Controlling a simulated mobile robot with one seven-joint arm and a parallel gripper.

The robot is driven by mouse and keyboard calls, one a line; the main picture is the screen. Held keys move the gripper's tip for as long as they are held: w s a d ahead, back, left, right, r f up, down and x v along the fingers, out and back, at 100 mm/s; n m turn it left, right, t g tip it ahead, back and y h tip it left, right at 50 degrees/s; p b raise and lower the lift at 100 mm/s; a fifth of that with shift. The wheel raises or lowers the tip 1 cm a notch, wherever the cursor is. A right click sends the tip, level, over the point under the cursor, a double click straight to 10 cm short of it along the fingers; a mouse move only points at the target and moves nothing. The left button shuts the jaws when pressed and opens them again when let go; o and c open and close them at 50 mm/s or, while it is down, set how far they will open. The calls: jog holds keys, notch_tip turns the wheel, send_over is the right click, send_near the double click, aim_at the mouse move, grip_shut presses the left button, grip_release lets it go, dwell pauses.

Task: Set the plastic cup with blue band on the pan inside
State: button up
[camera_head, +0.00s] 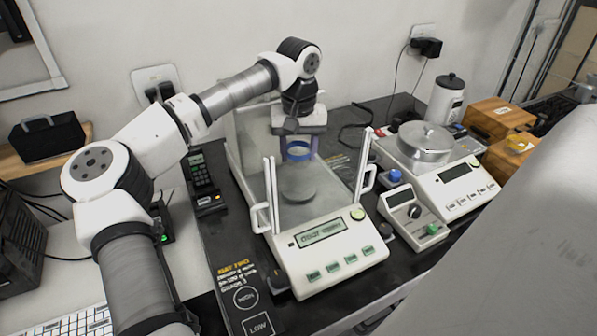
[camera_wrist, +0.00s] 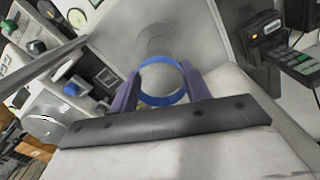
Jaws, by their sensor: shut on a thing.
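The plastic cup with blue band (camera_head: 298,151) is clear with a blue ring. My gripper (camera_head: 299,146) points down and is shut on it, with one purple finger on each side. In the wrist view the cup's blue band (camera_wrist: 163,98) shows between the fingers of my gripper (camera_wrist: 160,72). The round grey pan (camera_head: 298,190) lies inside the glass-walled balance (camera_head: 330,262), below the cup and a little nearer the front. The pan also shows in the wrist view (camera_wrist: 154,38), partly behind the cup. The cup is held apart from the pan.
Glass panels with white handles (camera_head: 369,178) stand on both sides of the pan. A second balance (camera_head: 455,190) with a metal lidded dish (camera_head: 425,143) is to the right, with a small control box (camera_head: 412,213) between. A black handset (camera_head: 201,180) stands left.

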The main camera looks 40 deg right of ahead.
jog(key=shift+f+p, duration=0.5)
jog(key=shift+f, duration=3.25)
jog(key=o, duration=1)
notch_tip(320, 180, up, 12)
jog(key=shift+r+b, duration=0.2)
jog(key=shift+b, duration=0.75)
